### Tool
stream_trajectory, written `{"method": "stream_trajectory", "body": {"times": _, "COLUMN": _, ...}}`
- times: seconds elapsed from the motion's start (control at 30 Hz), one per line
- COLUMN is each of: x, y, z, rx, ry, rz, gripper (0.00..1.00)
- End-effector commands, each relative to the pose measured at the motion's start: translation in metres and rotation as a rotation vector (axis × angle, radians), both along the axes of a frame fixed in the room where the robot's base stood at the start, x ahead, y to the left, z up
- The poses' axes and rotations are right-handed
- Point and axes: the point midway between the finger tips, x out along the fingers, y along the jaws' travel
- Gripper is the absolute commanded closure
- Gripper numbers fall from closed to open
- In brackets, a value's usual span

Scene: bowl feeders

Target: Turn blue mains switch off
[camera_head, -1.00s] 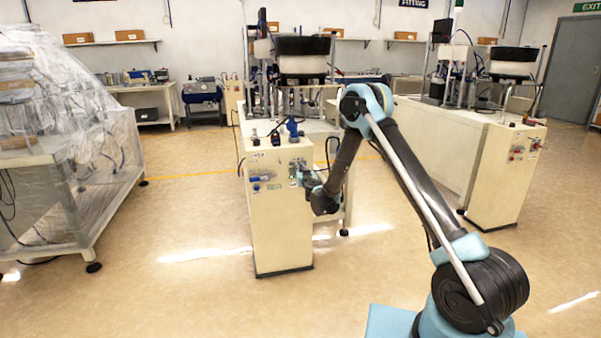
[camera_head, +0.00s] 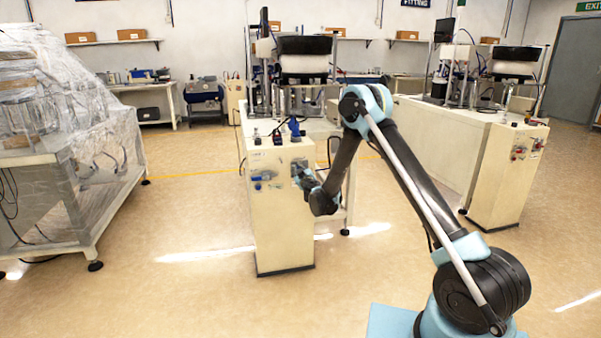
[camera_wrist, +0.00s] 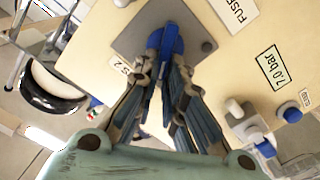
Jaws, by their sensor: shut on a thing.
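The blue mains switch (camera_wrist: 173,40) sits on a grey square plate (camera_wrist: 135,28) on the cream cabinet front, at the top middle of the wrist view. My gripper (camera_wrist: 168,68) is shut on the switch handle, with a finger on either side. The fingers hide the lower part of the handle, so its exact angle is hard to tell. In the head view my gripper (camera_head: 303,177) is at the right part of the cream cabinet's front (camera_head: 282,230); the switch is hidden there by the gripper.
A blue fitting (camera_wrist: 292,114) and a grey-white valve with a blue part (camera_wrist: 245,122) stick out beside my gripper. A bowl feeder (camera_head: 305,60) stands above the cabinet. A plastic-covered table (camera_head: 40,160) is at left, with clear floor between.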

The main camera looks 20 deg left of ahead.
Motion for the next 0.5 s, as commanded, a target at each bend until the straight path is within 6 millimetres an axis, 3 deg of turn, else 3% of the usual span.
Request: {"method": "stream_trajectory", "body": {"times": 0.5, "x": -0.0065, "y": 0.0078, "z": -0.0096, "rx": -0.415, "ry": -0.254, "rz": 0.002, "gripper": 1.0}}
